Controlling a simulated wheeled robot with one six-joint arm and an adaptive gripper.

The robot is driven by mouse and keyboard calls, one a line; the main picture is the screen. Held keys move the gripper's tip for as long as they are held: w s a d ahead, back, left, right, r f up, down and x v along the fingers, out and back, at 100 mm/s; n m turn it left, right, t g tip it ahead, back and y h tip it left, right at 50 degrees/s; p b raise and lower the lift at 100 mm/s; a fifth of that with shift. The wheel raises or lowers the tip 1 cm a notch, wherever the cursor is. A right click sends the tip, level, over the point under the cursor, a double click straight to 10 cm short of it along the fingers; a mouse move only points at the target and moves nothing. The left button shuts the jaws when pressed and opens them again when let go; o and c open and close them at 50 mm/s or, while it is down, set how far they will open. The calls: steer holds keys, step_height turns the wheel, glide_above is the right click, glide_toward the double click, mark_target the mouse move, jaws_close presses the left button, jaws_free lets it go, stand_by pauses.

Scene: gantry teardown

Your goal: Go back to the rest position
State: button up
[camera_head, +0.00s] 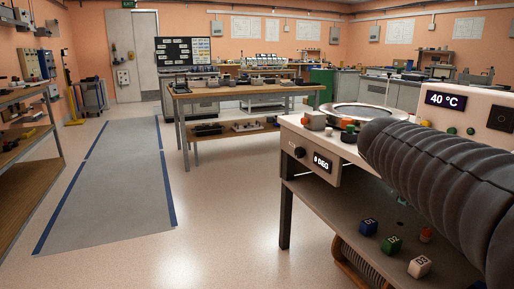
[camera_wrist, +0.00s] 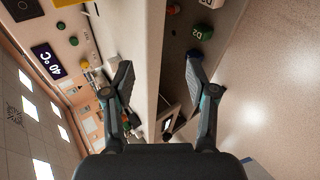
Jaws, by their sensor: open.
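My gripper (camera_wrist: 158,78) shows in the wrist view with its two dark fingers spread apart and nothing between them. Behind the gap runs the pale edge of the machine bench (camera_wrist: 146,40). My dark ribbed arm reaches across the right of the head view, in front of the bench (camera_head: 325,164); the gripper itself is not visible there. The wrist picture is turned sideways, with the 40 °C display (camera_wrist: 47,61) at the left and a green D2 block (camera_wrist: 204,30) near the right finger.
The bench carries a 0 DEG display (camera_head: 322,163) and a 40 °C display (camera_head: 446,99). Blue (camera_head: 368,227), green (camera_head: 391,244) and white (camera_head: 419,266) blocks sit on its lower shelf. A wooden table (camera_head: 240,92) stands behind. A grey floor mat (camera_head: 105,185) lies clear at left.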

steer(key=s+a+f+m+y, duration=0.6)
steer(key=s+a+f+y, duration=0.2)
steer(key=s+a+f, duration=0.8)
steer(key=shift+s+a+m+y, duration=0.3)
steer(key=shift+s+a, duration=0.55)
steer(key=shift+s, duration=0.4)
